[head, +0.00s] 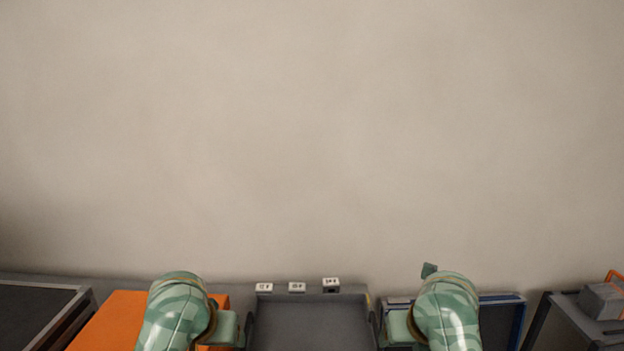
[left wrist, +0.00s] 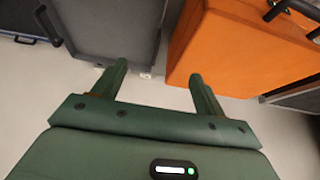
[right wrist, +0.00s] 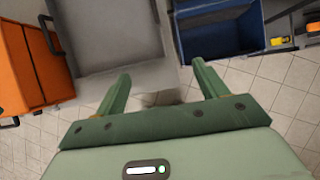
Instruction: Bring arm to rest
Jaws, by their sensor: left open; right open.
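My left arm (head: 172,312) and right arm (head: 447,312) both come up from the bottom edge of the head view, bent, their grippers hidden there. In the left wrist view my left gripper (left wrist: 159,70) has its two green fingers apart with nothing between them. In the right wrist view my right gripper (right wrist: 161,70) also has its fingers apart and is empty. Both grippers hang above the floor and the containers; neither visibly touches anything.
An orange case (head: 108,322) lies left of a grey tray-like container (head: 312,322); a blue-rimmed bin (head: 502,320) stands to the right. A dark case (head: 38,312) is far left, a grey box (head: 602,301) far right. Small white labels (head: 297,287) line the back before a bare wall.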

